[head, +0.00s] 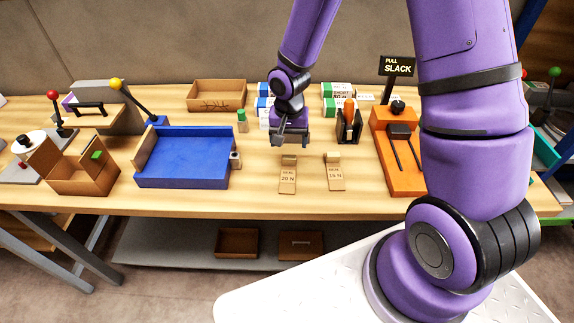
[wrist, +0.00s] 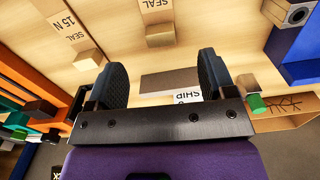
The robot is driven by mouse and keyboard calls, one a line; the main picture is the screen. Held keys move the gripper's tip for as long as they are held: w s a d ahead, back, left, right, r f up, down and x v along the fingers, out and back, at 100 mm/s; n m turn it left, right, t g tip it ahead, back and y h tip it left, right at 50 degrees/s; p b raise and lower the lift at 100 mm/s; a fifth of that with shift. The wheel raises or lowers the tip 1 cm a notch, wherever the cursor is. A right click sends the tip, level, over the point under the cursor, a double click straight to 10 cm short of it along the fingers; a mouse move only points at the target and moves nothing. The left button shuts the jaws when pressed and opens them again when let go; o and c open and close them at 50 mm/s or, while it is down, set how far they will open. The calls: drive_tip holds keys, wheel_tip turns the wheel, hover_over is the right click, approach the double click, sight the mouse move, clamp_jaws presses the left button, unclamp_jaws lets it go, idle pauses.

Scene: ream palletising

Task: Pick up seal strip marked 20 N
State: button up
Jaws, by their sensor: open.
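The seal strip marked 20 N (head: 287,181) is a tan strip with a raised block at its far end, lying flat near the front of the wooden table. In the wrist view the same strip (wrist: 155,12) shows at the top centre, its number cut off by the frame. A similar strip marked 15 N (head: 335,179) lies to its right; it also shows at the upper left of the wrist view (wrist: 62,22). My gripper (head: 290,142) is open and empty, above the table and just behind the 20 N strip, apart from it.
A blue tray (head: 187,160) stands to the left. An orange device (head: 402,178) with a PULL SLACK sign (head: 398,67) is at the right. White-and-green reams (head: 335,101) and an open cardboard box (head: 216,96) stand behind. The table around both strips is clear.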

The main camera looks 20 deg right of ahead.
sight(289, 158)
drive_tip(key=shift+w+d+f, duration=0.1)
drive_tip(key=shift+w+f, duration=0.05)
drive_tip(key=shift+f, duration=2.05)
drive_tip(key=shift+w+d+f, duration=0.1)
drive_tip(key=shift+f, duration=2.05)
drive_tip(key=shift+c, duration=0.2)
drive_tip(key=c, duration=1)
